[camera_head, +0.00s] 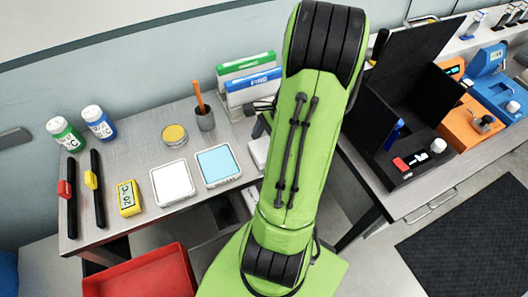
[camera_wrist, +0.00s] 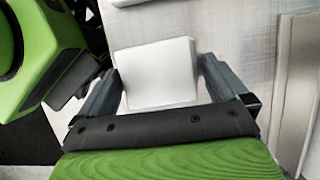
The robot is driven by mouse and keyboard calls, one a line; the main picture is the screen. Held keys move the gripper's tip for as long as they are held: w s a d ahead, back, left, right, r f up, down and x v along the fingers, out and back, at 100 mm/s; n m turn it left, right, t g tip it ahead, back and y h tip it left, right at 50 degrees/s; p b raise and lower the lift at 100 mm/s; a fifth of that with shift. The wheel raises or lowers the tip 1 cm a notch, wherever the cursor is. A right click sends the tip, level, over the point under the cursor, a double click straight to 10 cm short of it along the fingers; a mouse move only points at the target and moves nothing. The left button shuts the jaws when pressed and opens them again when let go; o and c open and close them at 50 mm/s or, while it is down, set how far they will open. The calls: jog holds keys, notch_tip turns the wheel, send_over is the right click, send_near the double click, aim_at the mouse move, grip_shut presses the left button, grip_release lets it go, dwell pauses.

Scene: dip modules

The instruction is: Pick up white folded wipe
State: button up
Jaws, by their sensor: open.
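A white folded wipe (camera_wrist: 157,78) lies on the grey table in the wrist view, between the two fingers of my gripper (camera_wrist: 160,66). The fingers are open, one on each side of it, and the left one looks close to its edge. I cannot tell whether either finger touches it. In the head view a white flat thing (camera_head: 258,150), perhaps the same wipe, shows partly behind my green arm. My arm hides most of the gripper there.
To the left on the table are a square white pad (camera_head: 172,182), a blue-topped pad (camera_head: 217,164), a yellow round tin (camera_head: 174,135) and a cup with a pencil (camera_head: 205,120). Green and blue boxes (camera_head: 252,85) stand behind. A black screen (camera_head: 398,90) stands at right.

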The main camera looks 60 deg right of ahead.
aim_at(266, 147)
jog(key=shift+r, duration=0.1)
jog(key=c, duration=0.7)
notch_tip(266, 147, up, 10)
jog(key=p, duration=0.3)
jog(key=shift+p, duration=0.3)
